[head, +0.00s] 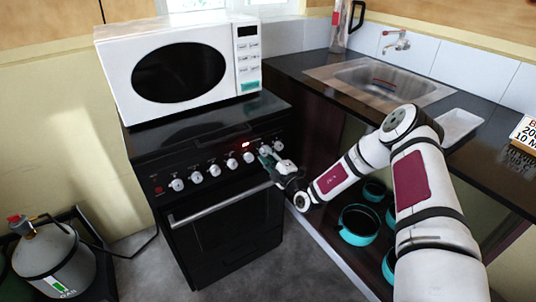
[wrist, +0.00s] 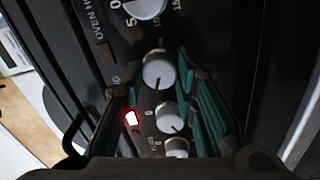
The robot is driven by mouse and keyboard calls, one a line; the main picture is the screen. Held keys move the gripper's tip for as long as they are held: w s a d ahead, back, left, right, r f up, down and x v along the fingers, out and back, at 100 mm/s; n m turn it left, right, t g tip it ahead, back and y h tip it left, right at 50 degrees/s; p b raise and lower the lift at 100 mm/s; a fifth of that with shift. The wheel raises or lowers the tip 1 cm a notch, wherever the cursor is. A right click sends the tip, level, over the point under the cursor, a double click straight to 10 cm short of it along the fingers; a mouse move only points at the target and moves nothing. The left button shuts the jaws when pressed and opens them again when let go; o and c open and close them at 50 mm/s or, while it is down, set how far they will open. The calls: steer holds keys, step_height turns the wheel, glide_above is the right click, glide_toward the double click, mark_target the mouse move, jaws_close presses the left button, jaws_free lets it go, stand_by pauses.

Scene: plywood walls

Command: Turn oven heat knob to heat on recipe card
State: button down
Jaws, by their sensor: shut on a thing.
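The black oven (head: 225,225) has a row of white knobs along its front panel. My gripper (head: 268,157) is at the right part of that row, and its teal fingers are shut around a white knob (wrist: 158,70), one on each side. A dark pointer line shows on this knob. Another white knob (wrist: 145,8), partly cut off at the top of the wrist view, has numbers around it and the letters "OVEN H" beside it. The recipe card (head: 524,132) stands at the right edge of the head view, cut off; "200" and "10 M" show.
Two more white knobs lie between my fingers, nearer the palm, beside a lit red lamp (wrist: 131,119). A white microwave (head: 180,70) sits on the oven. A sink (head: 380,82) is in the counter at right, with teal pots (head: 358,226) below. A gas cylinder (head: 52,258) stands at left.

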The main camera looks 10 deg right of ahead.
steer(key=n+p, duration=0.2)
steer(key=n, duration=0.5)
steer(key=shift+n+y, duration=0.3)
steer(key=n+p, duration=0.1)
steer(key=n, duration=0.3)
steer(key=shift+n+p, duration=0.4)
steer(key=n+p, duration=0.1)
steer(key=n, duration=0.2)
steer(key=shift+n, duration=0.3)
steer(key=n+p, duration=0.2)
steer(key=n, duration=0.4)
steer(key=shift+s+n+g, duration=0.1)
steer(key=shift+n+g, duration=0.2)
steer(key=n+p, duration=0.2)
steer(key=n, duration=0.4)
steer(key=shift+d, duration=0.1)
steer(key=c, duration=1.3)
jaws_free()
